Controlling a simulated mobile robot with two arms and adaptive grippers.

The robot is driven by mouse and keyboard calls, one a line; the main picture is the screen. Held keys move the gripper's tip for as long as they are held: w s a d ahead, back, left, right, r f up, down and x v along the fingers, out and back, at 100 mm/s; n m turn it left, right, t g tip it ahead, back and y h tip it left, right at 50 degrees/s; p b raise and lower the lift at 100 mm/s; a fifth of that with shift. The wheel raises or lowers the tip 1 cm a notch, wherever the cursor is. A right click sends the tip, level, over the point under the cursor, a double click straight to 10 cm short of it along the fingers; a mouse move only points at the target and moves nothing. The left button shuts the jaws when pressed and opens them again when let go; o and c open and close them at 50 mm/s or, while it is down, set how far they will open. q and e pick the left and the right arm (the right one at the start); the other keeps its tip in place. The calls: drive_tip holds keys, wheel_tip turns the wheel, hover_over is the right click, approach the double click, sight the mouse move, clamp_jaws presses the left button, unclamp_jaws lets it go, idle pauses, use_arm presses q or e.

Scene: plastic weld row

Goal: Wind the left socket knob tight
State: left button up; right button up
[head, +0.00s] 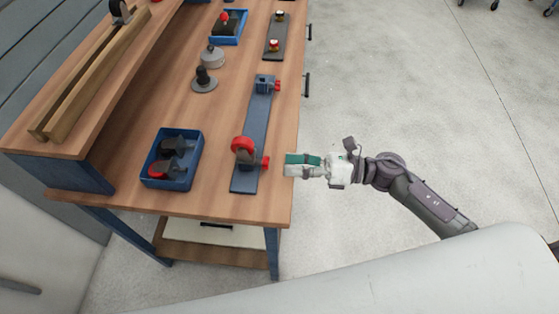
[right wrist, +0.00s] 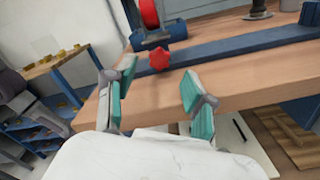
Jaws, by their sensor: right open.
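A dark blue bar (head: 257,125) lies along the bench's front edge and carries two sockets. The nearer socket, the left one when facing the bench front, has a red knob (head: 265,162) pointing out over the edge. A red wheel-like part (head: 243,146) stands in this socket. In the right wrist view the star-shaped knob (right wrist: 159,58) shows ahead, between the open fingers. My right gripper (head: 289,165), with green pads, is open and empty just off the bench edge, a short gap from the knob. It also shows in the right wrist view (right wrist: 158,80). My left gripper is not seen.
The farther socket (head: 264,82) has its own red knob (head: 277,86). A blue tray (head: 171,183) with dark and red parts stands behind the near socket. Grey round pieces (head: 204,80) stand farther along the wooden bench (head: 215,120).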

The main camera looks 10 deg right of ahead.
drive_tip(key=shift+v, duration=1.75)
drive_tip(key=shift+w, duration=0.1)
